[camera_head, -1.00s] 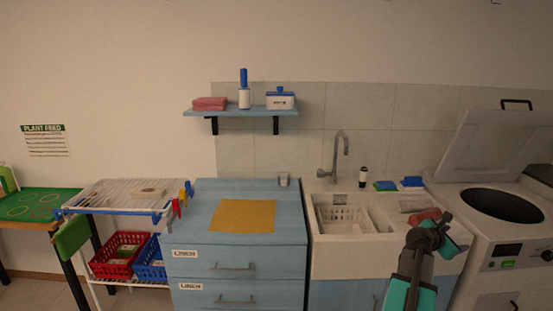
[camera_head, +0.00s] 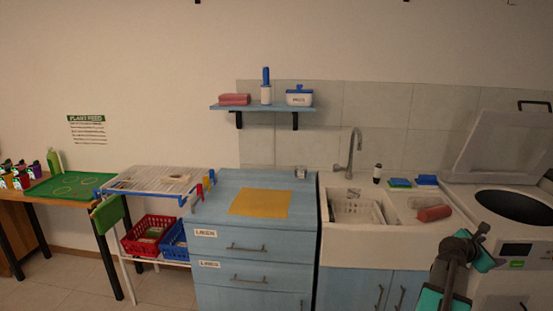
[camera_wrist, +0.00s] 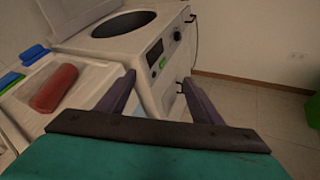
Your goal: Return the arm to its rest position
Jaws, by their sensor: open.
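My arm (camera_head: 452,262) is folded at the lower right in the head view, in front of the sink cabinet and the washing machine. In the wrist view my gripper (camera_wrist: 158,90) is open, its two dark fingers spread apart with nothing between them. Beyond the fingers is the front of the white top-loading washing machine (camera_wrist: 158,62). The fingertips of my gripper cannot be made out clearly in the head view.
The washing machine (camera_head: 510,228) has its lid raised. A red roll (camera_head: 433,213) lies on the sink's drainboard (camera_head: 408,213). Left are a blue drawer unit (camera_head: 252,262) with a yellow cloth (camera_head: 260,202), a drying rack (camera_head: 158,180) and a green-topped table (camera_head: 70,187). Tiled floor is clear at lower left.

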